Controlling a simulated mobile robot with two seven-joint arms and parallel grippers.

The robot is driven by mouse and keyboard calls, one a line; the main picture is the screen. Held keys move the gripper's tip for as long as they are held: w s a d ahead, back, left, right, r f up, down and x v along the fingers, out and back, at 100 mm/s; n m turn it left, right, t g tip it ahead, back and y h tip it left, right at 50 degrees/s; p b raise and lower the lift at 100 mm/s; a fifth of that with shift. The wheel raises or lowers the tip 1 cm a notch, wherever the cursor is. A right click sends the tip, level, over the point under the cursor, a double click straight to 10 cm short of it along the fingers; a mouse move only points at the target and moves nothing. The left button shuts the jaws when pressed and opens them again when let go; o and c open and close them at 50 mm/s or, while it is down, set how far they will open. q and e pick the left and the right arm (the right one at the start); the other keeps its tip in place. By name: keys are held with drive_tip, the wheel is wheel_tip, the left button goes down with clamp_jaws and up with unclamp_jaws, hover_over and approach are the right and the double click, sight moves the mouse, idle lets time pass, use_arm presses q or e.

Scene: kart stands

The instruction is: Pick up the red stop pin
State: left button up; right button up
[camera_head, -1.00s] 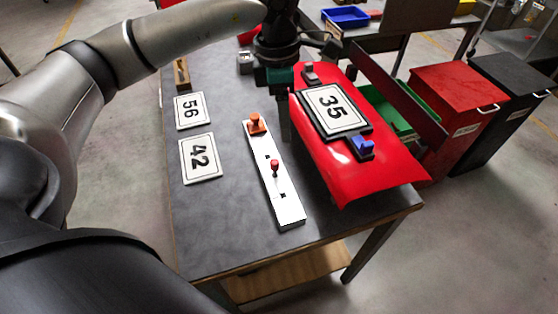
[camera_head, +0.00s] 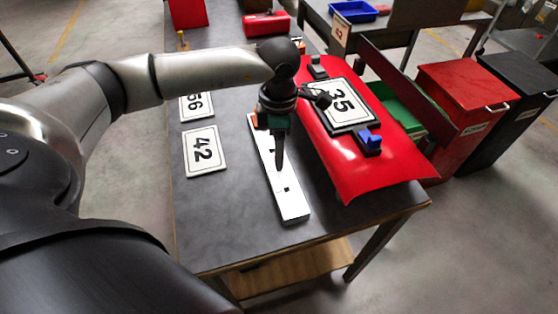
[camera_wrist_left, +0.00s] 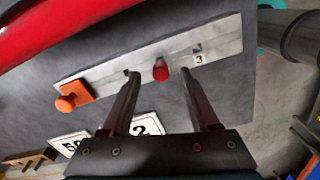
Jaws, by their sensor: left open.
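The red stop pin (camera_wrist_left: 161,71) stands on a white strip (camera_wrist_left: 222,38), which also shows in the head view (camera_head: 291,204). In the left wrist view the pin appears between the two fingers of my left gripper (camera_wrist_left: 159,76), which is open, with a gap on both sides. In the head view my left gripper (camera_head: 280,168) points down over the strip and hides the pin. My right gripper is not in view.
A red curved panel (camera_head: 385,172) with number plate 35 (camera_head: 342,103) and a blue clamp (camera_head: 369,140) lies right of the strip. Plates 42 (camera_head: 205,151) and 56 (camera_head: 196,105) lie to its left. The table's front left is clear.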

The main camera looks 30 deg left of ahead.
use_arm(q)
drive_tip(key=shift+f, duration=1.45)
drive_tip(key=shift+c, duration=0.3)
clamp_jaws()
